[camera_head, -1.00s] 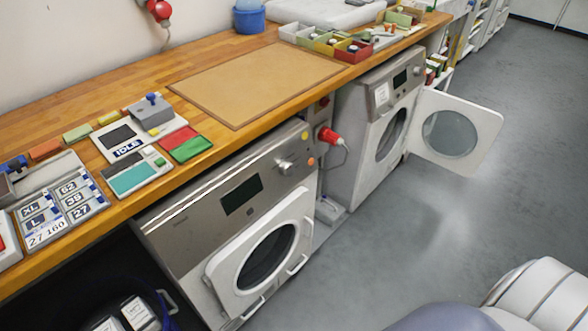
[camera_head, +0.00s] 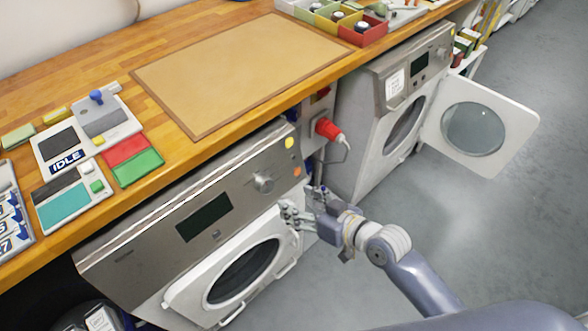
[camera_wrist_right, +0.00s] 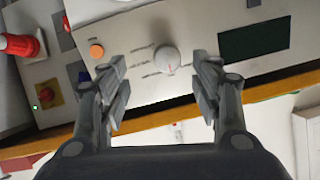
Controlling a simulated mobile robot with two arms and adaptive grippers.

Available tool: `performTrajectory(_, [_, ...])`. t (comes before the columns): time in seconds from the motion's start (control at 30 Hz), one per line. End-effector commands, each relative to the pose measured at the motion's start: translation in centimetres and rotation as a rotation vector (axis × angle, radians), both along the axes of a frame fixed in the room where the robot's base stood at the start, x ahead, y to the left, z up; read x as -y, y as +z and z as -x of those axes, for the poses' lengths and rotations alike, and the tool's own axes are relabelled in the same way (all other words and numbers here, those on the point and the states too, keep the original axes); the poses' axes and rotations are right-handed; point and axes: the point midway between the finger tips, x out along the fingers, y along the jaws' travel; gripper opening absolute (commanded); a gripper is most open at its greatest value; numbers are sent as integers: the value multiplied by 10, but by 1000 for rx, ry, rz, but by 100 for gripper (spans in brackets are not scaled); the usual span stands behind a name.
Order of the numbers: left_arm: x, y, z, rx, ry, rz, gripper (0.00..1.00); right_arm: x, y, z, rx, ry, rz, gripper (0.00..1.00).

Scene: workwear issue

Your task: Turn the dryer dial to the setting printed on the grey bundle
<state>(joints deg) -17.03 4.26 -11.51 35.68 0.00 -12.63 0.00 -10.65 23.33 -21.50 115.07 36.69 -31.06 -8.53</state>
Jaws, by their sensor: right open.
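The dryer dial (camera_head: 263,182) is a round silver knob on the steel panel of the nearer machine (camera_head: 150,250). In the right wrist view the dial (camera_wrist_right: 167,60) shows a thin red pointer line and small printed marks on its left; the print is too small to read. My right gripper (camera_head: 299,208) is open and empty, just below and right of the dial in the head view. In the wrist view its fingers (camera_wrist_right: 158,80) are spread either side of the dial, apart from it. I cannot make out a grey bundle. My left gripper is out of view.
The nearer machine's round door (camera_head: 243,272) is below the dial. A red plug (camera_head: 328,130) and its cable are between the machines. The farther machine's door (camera_head: 474,127) stands open. Above are the wooden counter, a tan board (camera_head: 240,68) and an IDLE panel (camera_head: 66,162).

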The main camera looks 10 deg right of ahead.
Motion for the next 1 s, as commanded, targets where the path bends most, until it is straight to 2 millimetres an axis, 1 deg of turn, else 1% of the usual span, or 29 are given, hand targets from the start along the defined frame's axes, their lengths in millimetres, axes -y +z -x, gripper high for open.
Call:
performTrajectory(0.03, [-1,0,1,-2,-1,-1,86,-4,9,2,11,14,-9,59])
performTrajectory(0.07, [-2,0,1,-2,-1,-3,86,-6,13,3,16,20,-13,59])
performTrajectory(0.17, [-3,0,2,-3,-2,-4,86,-11,17,1,22,26,-19,59])
performTrajectory(0.27, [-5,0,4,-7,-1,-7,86,-17,13,-7,23,24,-21,59])
performTrajectory(0.47, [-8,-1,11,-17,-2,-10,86,-40,0,-34,22,24,-22,59])
performTrajectory(0.7, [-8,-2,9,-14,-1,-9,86,-62,-16,-61,22,24,-19,59])
performTrajectory(0.83, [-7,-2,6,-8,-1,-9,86,-69,-20,-69,23,23,-19,59])
performTrajectory(1.0, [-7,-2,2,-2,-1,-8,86,-73,-23,-73,22,23,-18,59])
